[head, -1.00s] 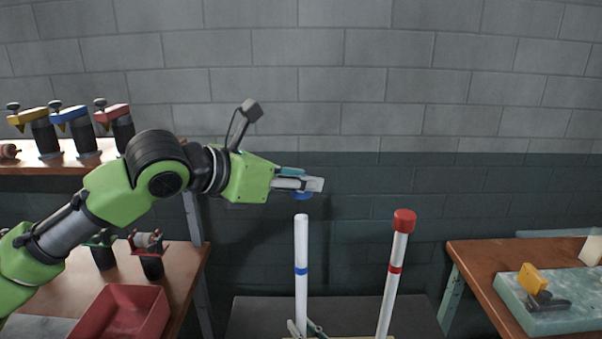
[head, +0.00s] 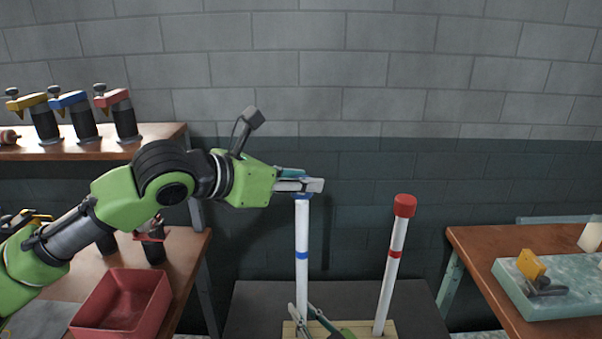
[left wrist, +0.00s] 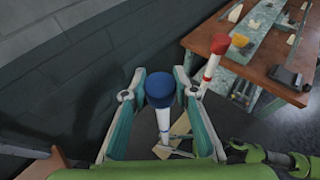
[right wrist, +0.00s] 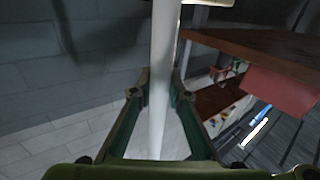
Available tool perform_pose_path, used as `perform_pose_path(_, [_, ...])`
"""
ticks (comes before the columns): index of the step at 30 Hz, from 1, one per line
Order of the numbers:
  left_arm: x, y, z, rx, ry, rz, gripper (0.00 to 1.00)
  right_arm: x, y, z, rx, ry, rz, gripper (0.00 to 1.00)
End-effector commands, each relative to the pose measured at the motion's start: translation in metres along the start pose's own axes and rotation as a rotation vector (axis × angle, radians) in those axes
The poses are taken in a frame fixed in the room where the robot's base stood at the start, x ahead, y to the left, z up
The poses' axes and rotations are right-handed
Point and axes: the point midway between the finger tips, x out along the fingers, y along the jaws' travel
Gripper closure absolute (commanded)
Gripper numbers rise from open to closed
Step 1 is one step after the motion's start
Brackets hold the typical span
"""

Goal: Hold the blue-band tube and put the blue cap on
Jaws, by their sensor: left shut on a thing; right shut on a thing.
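The white blue-band tube (head: 302,230) stands upright, with its blue band halfway up. My left gripper (head: 313,186) is shut on the blue cap (head: 303,196) at the tube's top. Cap and tube top appear to meet; how far the cap sits over the rim is hidden. In the left wrist view the cap (left wrist: 159,88) is between the fingers, in line with the tube below. My right gripper (head: 312,322) is shut on the tube low down, partly cut off by the picture's edge. The right wrist view shows the tube (right wrist: 163,75) between its fingers.
A red-banded tube (head: 390,275) with a red cap (head: 405,205) leans slightly to the right of the blue-band tube. Both rise from a wooden block (head: 360,328). A red bin (head: 122,300) is on the left bench; a right bench (head: 480,250) holds a yellow-topped tool (head: 532,265).

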Motion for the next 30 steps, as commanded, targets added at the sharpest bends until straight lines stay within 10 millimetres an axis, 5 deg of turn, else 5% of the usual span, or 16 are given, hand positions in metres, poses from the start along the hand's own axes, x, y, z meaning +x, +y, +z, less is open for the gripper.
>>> perform_pose_path(30, [0.013,0.0,-0.032,-0.001,0.0,-0.001,0.87,0.0,0.0,0.001,0.0,-0.002,0.0,1.0])
